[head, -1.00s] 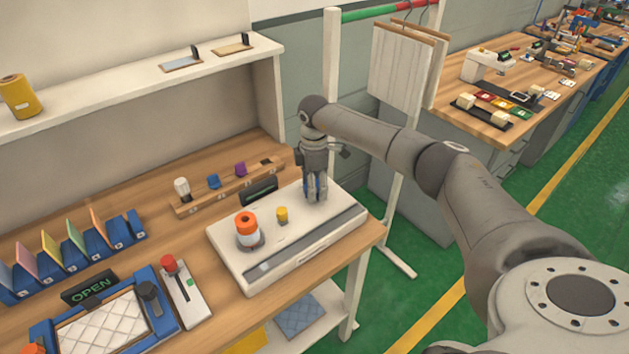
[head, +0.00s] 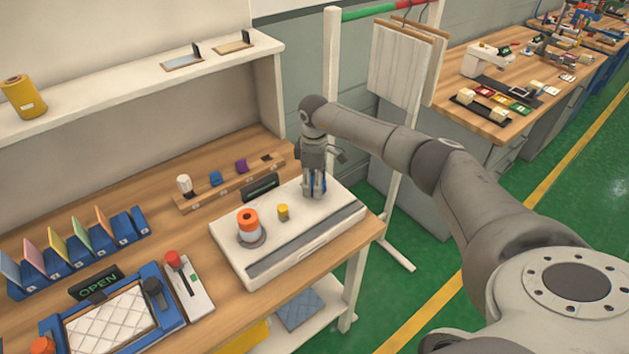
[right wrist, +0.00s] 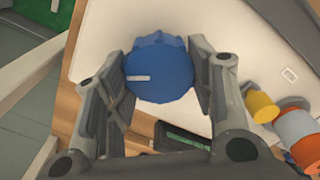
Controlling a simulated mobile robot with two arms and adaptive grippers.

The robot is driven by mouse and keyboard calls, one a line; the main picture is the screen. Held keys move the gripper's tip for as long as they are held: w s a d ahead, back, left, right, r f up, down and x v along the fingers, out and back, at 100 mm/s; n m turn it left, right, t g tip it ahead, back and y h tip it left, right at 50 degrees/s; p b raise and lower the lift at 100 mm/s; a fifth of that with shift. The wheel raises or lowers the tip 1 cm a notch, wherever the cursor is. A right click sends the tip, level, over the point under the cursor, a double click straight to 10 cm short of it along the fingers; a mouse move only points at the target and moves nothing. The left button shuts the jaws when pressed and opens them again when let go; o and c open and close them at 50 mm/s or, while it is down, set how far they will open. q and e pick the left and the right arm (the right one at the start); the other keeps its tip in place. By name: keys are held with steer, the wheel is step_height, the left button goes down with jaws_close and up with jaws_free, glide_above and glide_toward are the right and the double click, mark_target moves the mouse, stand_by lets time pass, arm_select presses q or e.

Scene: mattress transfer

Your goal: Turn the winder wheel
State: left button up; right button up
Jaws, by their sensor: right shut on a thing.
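The winder wheel is a blue scalloped knob with a white mark, seen from above in the right wrist view (right wrist: 158,68). It sits on the white winder box (head: 335,215), near its far right end. My right gripper (head: 315,193) points straight down over it, and its two fingers are closed against opposite sides of the wheel, as the right wrist view (right wrist: 160,85) shows. In the head view the fingers hide most of the wheel. The white mark lies roughly level, left of the wheel's middle, in the right wrist view. My left gripper is not in view.
An orange spool (head: 248,226) and a small yellow peg (head: 283,212) stand on the box, left of my right gripper. A dark display (head: 261,188) stands behind the box. A red-knobbed lever unit (head: 186,283) and a quilted frame with an OPEN sign (head: 98,284) are at left.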

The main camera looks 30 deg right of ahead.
steer(key=o, duration=1)
step_height(320, 180, up, 12)
steer(key=shift+r, duration=0.1)
stand_by(0.4)
